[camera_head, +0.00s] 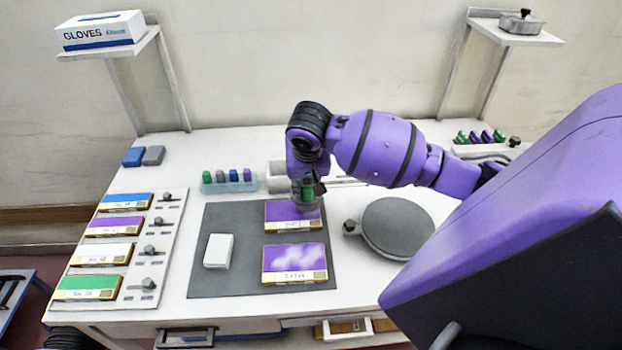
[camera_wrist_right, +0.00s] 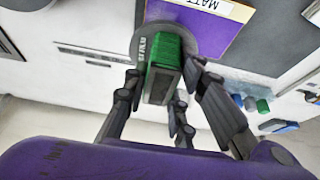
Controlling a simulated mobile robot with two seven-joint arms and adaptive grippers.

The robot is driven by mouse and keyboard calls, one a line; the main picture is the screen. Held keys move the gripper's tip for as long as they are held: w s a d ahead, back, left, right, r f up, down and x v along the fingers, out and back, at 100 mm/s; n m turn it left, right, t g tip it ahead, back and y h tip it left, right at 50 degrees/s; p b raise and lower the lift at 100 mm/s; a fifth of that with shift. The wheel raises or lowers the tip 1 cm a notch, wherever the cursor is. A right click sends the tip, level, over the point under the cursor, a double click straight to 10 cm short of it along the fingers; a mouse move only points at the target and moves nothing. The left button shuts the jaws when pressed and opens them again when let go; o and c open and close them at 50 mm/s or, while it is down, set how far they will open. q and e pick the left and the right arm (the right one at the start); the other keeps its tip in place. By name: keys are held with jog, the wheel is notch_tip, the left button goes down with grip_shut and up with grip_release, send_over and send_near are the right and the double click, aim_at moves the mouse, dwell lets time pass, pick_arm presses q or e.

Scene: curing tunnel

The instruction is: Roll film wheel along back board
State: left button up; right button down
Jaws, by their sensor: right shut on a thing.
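My right gripper (camera_head: 306,187) is over the right part of the back board (camera_head: 282,212), a purple panel on the dark mat. In the right wrist view the gripper (camera_wrist_right: 162,78) is shut on the green block of the film wheel (camera_wrist_right: 168,52). The wheel's grey disc is at or just over the purple board (camera_wrist_right: 232,38); I cannot tell whether they touch. The gripper hides part of the wheel and the board's right side in the head view. The front board (camera_head: 294,262), mottled purple and white, lies nearer. My left gripper is not in view.
On the dark mat (camera_head: 235,284) lies a white block (camera_head: 218,250). A round grey plate (camera_head: 398,228) stands right of it. Labelled panels fill a white rack (camera_head: 157,262) at left. A clear tray (camera_head: 230,186) with coloured pieces stands behind the mat.

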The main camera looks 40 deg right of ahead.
jog(key=shift+w+a+f, duration=0.1)
jog(key=shift+a, duration=0.2)
jog(key=shift+w+a, duration=0.45)
jog(key=shift+a, duration=0.35)
jog(key=shift+w+a, duration=0.45)
jog(key=shift+a, duration=0.3)
jog(key=shift+w+a, duration=0.5)
jog(key=shift+a, duration=0.3)
jog(key=shift+w+a, duration=0.5)
jog(key=shift+a, duration=0.2)
jog(key=shift+w+a, duration=0.45)
jog(key=shift+a, duration=0.25)
jog(key=shift+r, duration=0.2)
